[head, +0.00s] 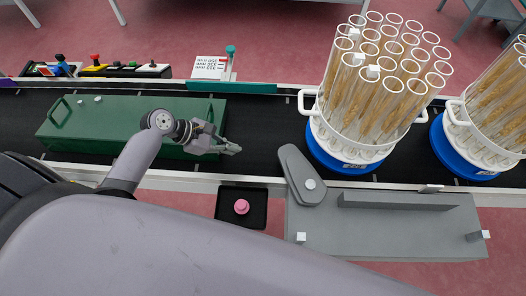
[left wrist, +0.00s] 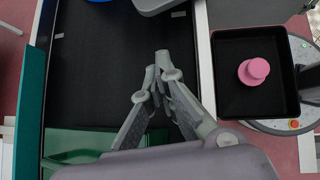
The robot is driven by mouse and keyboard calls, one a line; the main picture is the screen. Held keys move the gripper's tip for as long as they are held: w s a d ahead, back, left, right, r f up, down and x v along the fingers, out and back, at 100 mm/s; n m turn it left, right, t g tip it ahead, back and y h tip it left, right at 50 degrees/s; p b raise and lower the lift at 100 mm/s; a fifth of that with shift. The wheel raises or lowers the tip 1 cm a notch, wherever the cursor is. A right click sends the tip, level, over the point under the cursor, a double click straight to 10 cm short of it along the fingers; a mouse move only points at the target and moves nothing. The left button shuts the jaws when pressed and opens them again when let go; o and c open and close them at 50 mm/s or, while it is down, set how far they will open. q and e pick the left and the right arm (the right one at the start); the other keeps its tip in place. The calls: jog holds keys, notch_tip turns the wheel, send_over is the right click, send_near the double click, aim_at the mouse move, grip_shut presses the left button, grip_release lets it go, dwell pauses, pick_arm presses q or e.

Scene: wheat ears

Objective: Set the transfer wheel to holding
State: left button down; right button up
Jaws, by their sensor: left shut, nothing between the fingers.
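No part is plainly marked as the transfer wheel, so I cannot tell which it is. A grey pivoted arm (head: 302,176) with a pale knob reaches from a grey platform (head: 385,235) over the conveyor's front edge. A pink knob (head: 241,206) sits in a black square tray (head: 227,213) left of the platform. The pink knob also shows in the left wrist view (left wrist: 253,71), to the right of my fingers. My left gripper (head: 236,149) is shut and empty above the conveyor, at the right end of a green case. My right gripper is not in view.
A dark conveyor (head: 262,135) runs across. On it are the green case (head: 105,118) and, at right, white racks of wheat tubes (head: 372,152) on blue bases. A sign and a teal-topped post (head: 230,55) stand behind. The belt between case and rack is clear.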

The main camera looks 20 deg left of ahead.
pick_arm(q)
jog(key=shift+n, duration=0.6)
jog(key=x, duration=0.9)
jog(key=shift+w+a+f, duration=0.1)
jog(key=shift+w, duration=0.05)
jog(key=shift+w+d+f+p, duration=0.1)
jog(key=shift+w+d+p, duration=0.2)
jog(key=shift+d, duration=0.3)
jog(key=shift+w+d+f+p, duration=0.1)
jog(key=shift+w+d+p, duration=0.2)
jog(key=shift+d, duration=0.35)
jog(key=shift+w+d+p, duration=0.2)
jog(key=shift+w+d, duration=0.15)
jog(key=shift+d, duration=0.25)
jog(key=shift+w, duration=0.1)
